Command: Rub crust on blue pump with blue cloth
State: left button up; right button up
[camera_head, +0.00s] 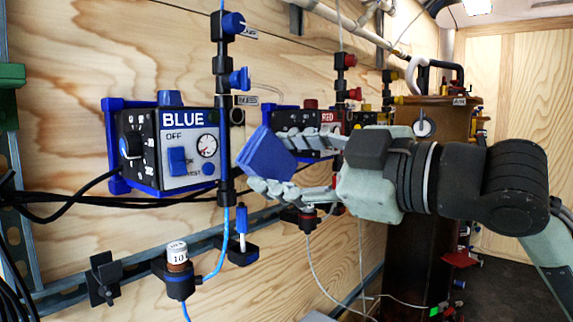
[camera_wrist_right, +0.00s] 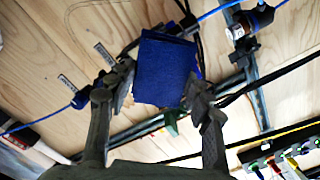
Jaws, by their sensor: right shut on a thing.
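The blue pump (camera_head: 188,133) is a black box with a light grey front panel marked BLUE, mounted on the wooden wall at left. I cannot make out any crust on it. My right gripper (camera_head: 283,163) is shut on the folded blue cloth (camera_head: 266,156), held to the right of the pump and apart from it. In the right wrist view the cloth (camera_wrist_right: 164,68) sits between the two fingers of the right gripper (camera_wrist_right: 160,85). My left gripper is not in view.
A vertical blue-valved line (camera_head: 222,110) runs between pump and cloth. A small vial (camera_head: 178,262) in a holder and a blue-handled valve (camera_head: 240,235) sit below. The red pump (camera_head: 328,128) is behind my right gripper. A brown tank (camera_head: 440,110) stands at right.

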aim_at(226, 146)
jog(key=shift+s+d+r, duration=0.15)
jog(key=shift+s+r, duration=0.3)
jog(key=shift+r, duration=0.3)
jog(key=shift+x, duration=1.6)
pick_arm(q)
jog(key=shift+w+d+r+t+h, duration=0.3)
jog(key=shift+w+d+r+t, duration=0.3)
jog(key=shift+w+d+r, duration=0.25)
pick_arm(e)
jog(key=shift+x, duration=1.35)
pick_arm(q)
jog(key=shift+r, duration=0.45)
pick_arm(e)
jog(key=shift+x, duration=1)
jog(key=shift+r, duration=0.1)
